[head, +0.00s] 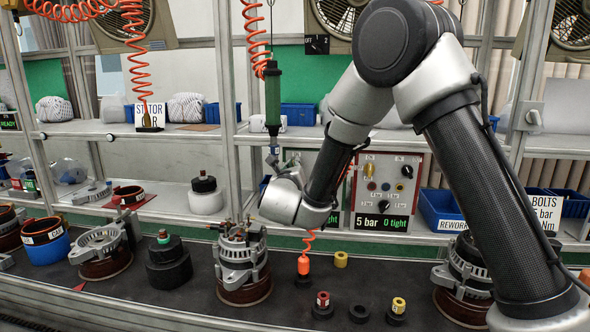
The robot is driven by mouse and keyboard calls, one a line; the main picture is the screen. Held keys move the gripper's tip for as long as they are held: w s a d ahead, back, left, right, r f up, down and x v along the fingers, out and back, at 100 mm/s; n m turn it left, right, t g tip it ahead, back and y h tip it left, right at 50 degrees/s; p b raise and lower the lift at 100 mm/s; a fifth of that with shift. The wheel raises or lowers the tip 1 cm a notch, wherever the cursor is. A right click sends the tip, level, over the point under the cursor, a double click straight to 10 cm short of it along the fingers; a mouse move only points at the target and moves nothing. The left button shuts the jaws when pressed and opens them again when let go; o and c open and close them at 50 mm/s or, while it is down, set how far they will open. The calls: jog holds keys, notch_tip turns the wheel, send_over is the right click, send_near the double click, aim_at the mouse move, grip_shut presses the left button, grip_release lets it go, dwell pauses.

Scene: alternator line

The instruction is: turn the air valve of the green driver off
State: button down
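The green driver (272,96) hangs upright from a cable and an orange coiled hose (255,40), left of centre. Its narrow lower end comes down just above my wrist (287,200). My gripper (283,165) is small and mostly hidden around the wrist, close to the driver's tip. I cannot tell whether its fingers are open or touch anything. I cannot make out which part is the driver's air valve.
An alternator (241,262) stands on the dark bench below my wrist. Red and yellow capped parts (323,300) are at the front. Metal posts (228,80) and shelves frame the space. My arm covers much of the right side.

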jog(key=n, duration=1.4)
dwell(0.6)
jog(key=c, duration=1.5)
grip_release()
jog(key=shift+c, duration=0.2)
jog(key=s+a, duration=0.2)
jog(key=s, duration=1)
jog(key=shift+a, duration=0.2)
